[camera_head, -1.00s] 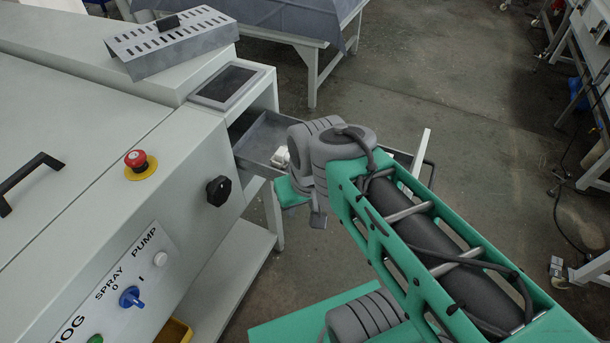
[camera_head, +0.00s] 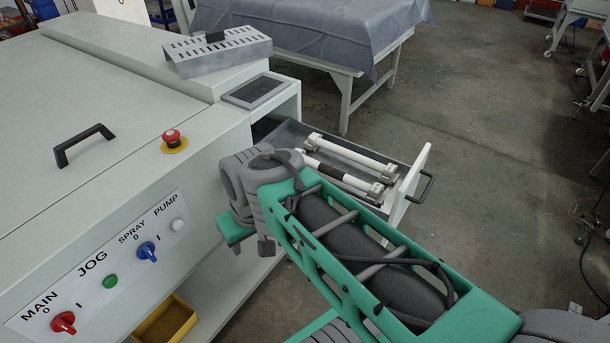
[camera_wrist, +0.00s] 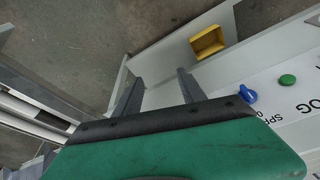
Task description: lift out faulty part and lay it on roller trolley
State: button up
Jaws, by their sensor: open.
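An open grey drawer (camera_head: 287,135) sticks out of the right side of the machine. White rollers (camera_head: 350,152) with grey end blocks lie in it, side by side. I cannot tell which part is faulty. My gripper (camera_wrist: 160,76) is open and empty in the wrist view, its two dark fingers apart over the floor beside the machine. In the head view its fingers are hidden behind my wrist, left of and in front of the drawer. I cannot pick out a roller trolley for certain.
The machine's control panel (camera_head: 100,280) is close on the left, with an emergency stop (camera_head: 172,140) above it. A yellow bin (camera_head: 165,322) sits low beneath. The drawer front (camera_head: 416,185) has a dark handle. A cloth-covered table (camera_head: 310,45) stands behind.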

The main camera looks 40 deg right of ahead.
jog(key=w+d+r, duration=0.2)
jog(key=w+d, duration=0.4)
jog(key=d, duration=0.1)
jog(key=n+t+y+b, duration=0.1)
jog(key=n+b, duration=0.1)
jog(key=n, duration=0.2)
send_near(335, 170)
jog(key=shift+x, duration=1)
jog(key=shift+w+d+f, duration=0.15)
jog(key=shift+d+f, duration=0.15)
jog(key=shift+f, duration=0.1)
jog(key=x, duration=0.6)
jog(key=shift+w+a+f, duration=0.1)
jog(key=shift+a+f, duration=0.25)
grip_shut()
